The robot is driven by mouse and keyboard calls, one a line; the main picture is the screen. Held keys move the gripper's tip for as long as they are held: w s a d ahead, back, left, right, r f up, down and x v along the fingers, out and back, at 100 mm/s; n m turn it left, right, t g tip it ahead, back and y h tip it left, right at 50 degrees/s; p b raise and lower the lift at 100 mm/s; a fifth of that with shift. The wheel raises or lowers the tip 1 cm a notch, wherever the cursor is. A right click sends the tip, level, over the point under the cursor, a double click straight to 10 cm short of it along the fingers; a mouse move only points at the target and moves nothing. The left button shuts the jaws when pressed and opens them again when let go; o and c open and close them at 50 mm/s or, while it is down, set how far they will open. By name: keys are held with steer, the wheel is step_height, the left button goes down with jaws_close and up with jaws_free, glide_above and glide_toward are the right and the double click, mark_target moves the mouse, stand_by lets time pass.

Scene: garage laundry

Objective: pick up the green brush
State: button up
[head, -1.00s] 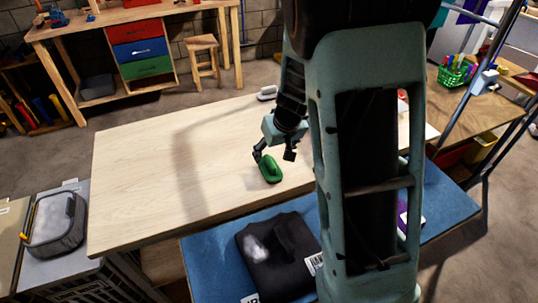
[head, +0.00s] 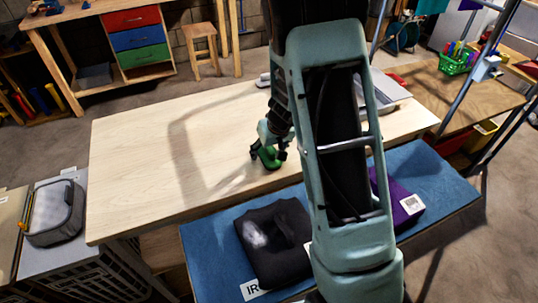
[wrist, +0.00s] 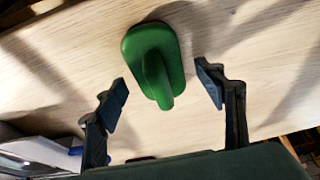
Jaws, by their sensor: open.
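The green brush (head: 269,158) lies on the pale wooden table (head: 140,160), near its front edge. In the wrist view the brush (wrist: 155,62) shows a rounded green base with a raised green handle on top. My gripper (wrist: 166,88) is open, with one dark finger on each side of the brush's handle end and a gap on both sides. In the head view my gripper (head: 268,155) is right at the brush and partly covers it. I cannot tell its exact height above the table.
A blue ironing surface (head: 210,250) in front of the table bears a folded dark garment (head: 275,245) and a purple one (head: 400,200). A grey mesh container (head: 55,212) stands at left. The table's left half is clear.

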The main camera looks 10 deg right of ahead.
steer(key=shift+c, duration=0.2)
steer(key=c, duration=1.3)
steer(key=shift+o, duration=0.2)
steer(key=shift+r, duration=0.1)
steer(key=shift+r, duration=0.45)
step_height(320, 180, up, 2)
steer(key=shift+r, duration=0.1)
steer(key=s+a+r+p, duration=0.4)
steer(key=s+a+r, duration=0.2)
steer(key=s+r, duration=0.4)
steer(key=shift+s+a, duration=0.35)
steer(key=shift+s, duration=0.8)
steer(key=shift+f, duration=0.1)
